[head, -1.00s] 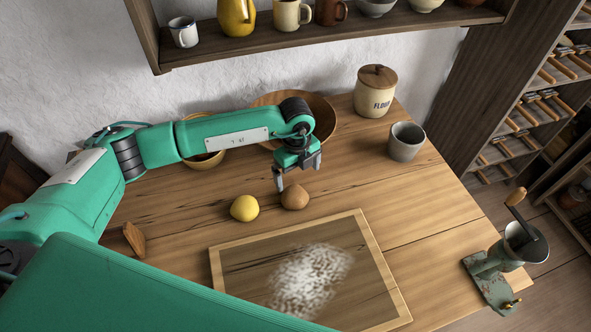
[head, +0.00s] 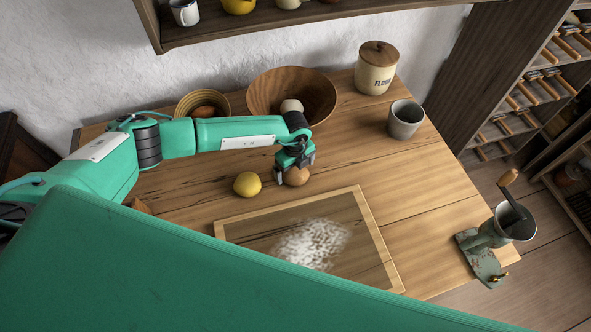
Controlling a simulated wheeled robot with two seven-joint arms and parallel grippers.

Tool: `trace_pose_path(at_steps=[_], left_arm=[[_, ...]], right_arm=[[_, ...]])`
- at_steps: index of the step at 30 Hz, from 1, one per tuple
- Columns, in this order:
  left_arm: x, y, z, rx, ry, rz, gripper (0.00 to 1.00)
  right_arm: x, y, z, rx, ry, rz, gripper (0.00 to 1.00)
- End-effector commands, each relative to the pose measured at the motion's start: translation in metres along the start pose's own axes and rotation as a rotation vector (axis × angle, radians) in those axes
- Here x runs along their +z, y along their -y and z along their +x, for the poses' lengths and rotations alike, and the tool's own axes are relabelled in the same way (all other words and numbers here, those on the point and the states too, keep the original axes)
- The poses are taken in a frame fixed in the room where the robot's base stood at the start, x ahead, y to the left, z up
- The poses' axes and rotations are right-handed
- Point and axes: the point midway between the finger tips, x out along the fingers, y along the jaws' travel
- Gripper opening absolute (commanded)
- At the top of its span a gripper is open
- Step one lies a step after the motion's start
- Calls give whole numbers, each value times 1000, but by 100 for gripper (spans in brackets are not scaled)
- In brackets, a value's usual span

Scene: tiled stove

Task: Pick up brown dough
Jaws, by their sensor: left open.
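The brown dough (head: 297,178) is a round tan-brown lump on the wooden table, behind the floured board. My left gripper (head: 296,172) is lowered over it, with its open fingers on either side of the dough. The gripper covers the top of the dough, and I cannot tell whether the fingers touch it. A yellow dough ball (head: 247,184) sits on the table just to the left. My right gripper does not show; a green arm link of mine fills the lower part of the view.
A framed board (head: 375,235) with flour lies in front of the dough. A large wooden bowl (head: 262,92) with a pale lump and a smaller bowl (head: 186,104) stand behind my arm. A flour jar (head: 376,72), grey cup (head: 405,121) and grinder (head: 490,240) stand right.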

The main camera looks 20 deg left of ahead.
Motion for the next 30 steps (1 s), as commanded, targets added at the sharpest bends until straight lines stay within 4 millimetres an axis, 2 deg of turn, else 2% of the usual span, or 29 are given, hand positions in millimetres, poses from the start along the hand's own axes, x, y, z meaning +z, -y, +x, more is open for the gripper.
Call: trace_pose_path(at_steps=[6, 13, 14, 21, 30], left_arm=[[0, 0, 18, 1, 0, 0, 100], [0, 0, 20, 0, 0, 0, 100], [0, 0, 20, 0, 0, 0, 96], [0, 0, 20, 0, 0, 0, 49], [0, 1, 17, -1, 0, 0, 49]], right_arm=[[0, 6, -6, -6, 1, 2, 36], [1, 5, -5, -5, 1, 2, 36], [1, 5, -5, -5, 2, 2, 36], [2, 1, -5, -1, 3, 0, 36], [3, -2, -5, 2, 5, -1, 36]])
